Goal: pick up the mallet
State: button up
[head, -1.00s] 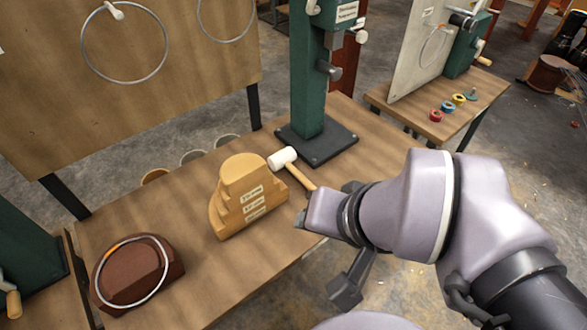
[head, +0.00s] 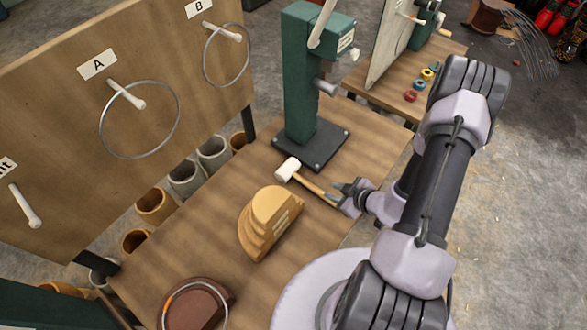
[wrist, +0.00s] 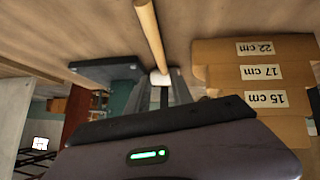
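The mallet lies on the wooden table in the head view, with a white head (head: 288,169) and a light wooden handle (head: 313,187) pointing toward my gripper (head: 343,191). My gripper is at the handle's free end, its fingers apart. In the wrist view, which looks upside down, the handle (wrist: 150,35) runs from the top edge toward the white head (wrist: 160,79), seen between the grey spread fingers (wrist: 160,90). The handle does not look gripped. Whether a finger touches it cannot be told.
A stepped wooden block (head: 268,222) with size labels sits left of the mallet; it also shows in the wrist view (wrist: 250,75). A green post stand (head: 302,95) on a dark base is behind the mallet. A brown drum form with a ring (head: 197,305) is at front left.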

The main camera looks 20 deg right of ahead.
jog(key=b, duration=0.1)
send_near(310, 185)
jog(key=x, duration=0.4)
jog(key=shift+f, duration=0.3)
jog(key=b+x, duration=0.1)
jog(key=x, duration=0.4)
jog(key=shift+w+a, duration=0.15)
jog(key=shift+w, duration=0.25)
grip_shut()
